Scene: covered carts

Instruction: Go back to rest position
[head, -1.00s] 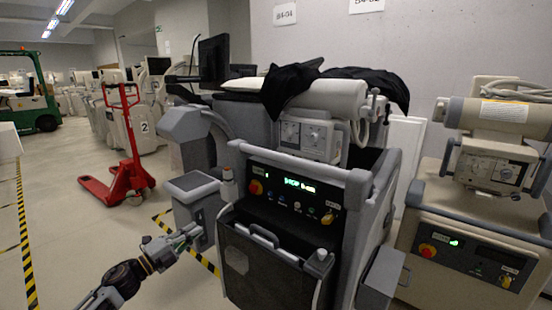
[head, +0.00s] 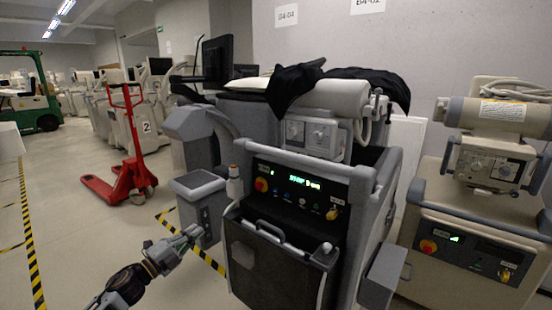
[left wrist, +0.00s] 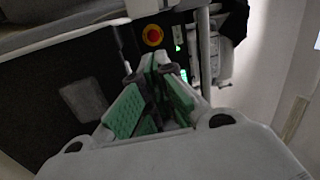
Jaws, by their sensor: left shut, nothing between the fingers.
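My left gripper (head: 192,232) comes in from the lower left in the head view. It is shut and empty, in front of and left of the grey cart (head: 290,215), apart from it. In the left wrist view its green-padded fingers (left wrist: 152,75) come together at the tips, with the cart's dark front panel and a red button (left wrist: 153,36) beyond. The cart carries a lit display and a black cloth (head: 292,84) on top. My right gripper is not in view.
A red pallet jack (head: 128,170) stands at the left behind. A second beige cart (head: 470,220) stands at the right by the wall. A green forklift (head: 40,100) is far left.

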